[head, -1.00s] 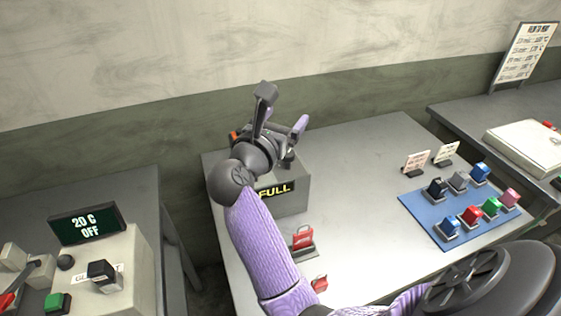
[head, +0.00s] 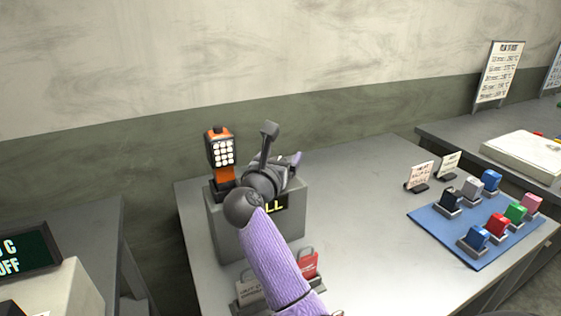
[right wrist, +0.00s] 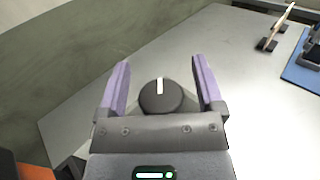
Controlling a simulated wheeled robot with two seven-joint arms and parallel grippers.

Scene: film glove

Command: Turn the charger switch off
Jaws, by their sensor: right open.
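The charger (head: 227,232) is a grey box on the table, its lit yellow display (head: 275,204) partly covered by my arm. An orange lamp (head: 221,148) with round white lights stands upright at its left end. In the right wrist view a round dark knob (right wrist: 160,97) with a white pointer mark, apparently the charger switch, lies between my fingers. The mark points nearly straight up in that view. My right gripper (head: 283,145) is over the box's right part, open, with its purple-padded fingers (right wrist: 160,82) on either side of the knob. I cannot tell whether they touch it. The left gripper is out of view.
A blue mat (head: 470,241) with several coloured blocks lies to the right, with small sign cards (head: 420,175) behind it. The wall (head: 140,170) is close behind. The table between charger and mat is clear.

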